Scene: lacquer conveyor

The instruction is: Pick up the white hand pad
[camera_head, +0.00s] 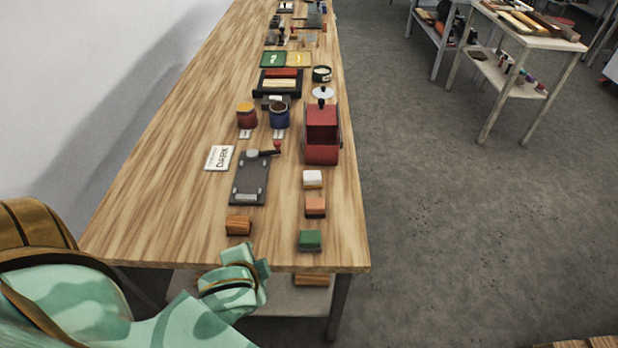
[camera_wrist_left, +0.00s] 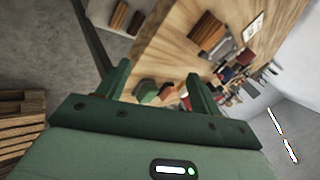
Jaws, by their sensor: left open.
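The white hand pad (camera_head: 313,179), a small block with a white top and a tan lower edge, lies on the wooden table's right side in the head view. It is behind an orange pad (camera_head: 315,206) and a green pad (camera_head: 310,240). My left gripper (camera_head: 253,262) is at the table's near edge, left of and nearer than the pads, apart from them. In the left wrist view its two fingers (camera_wrist_left: 158,85) are spread with nothing held. The green pad (camera_wrist_left: 146,91) and orange pad (camera_wrist_left: 167,92) show beyond them; the white pad is hard to make out there. My right gripper is not in view.
A brown wooden block (camera_head: 238,225) lies near the front. A grey clamp board (camera_head: 249,178), a white card (camera_head: 219,158) and a red box (camera_head: 322,135) stand farther back. Two jars (camera_head: 279,115) (camera_head: 247,115) are behind the board. A lower shelf (camera_head: 290,298) shows under the table.

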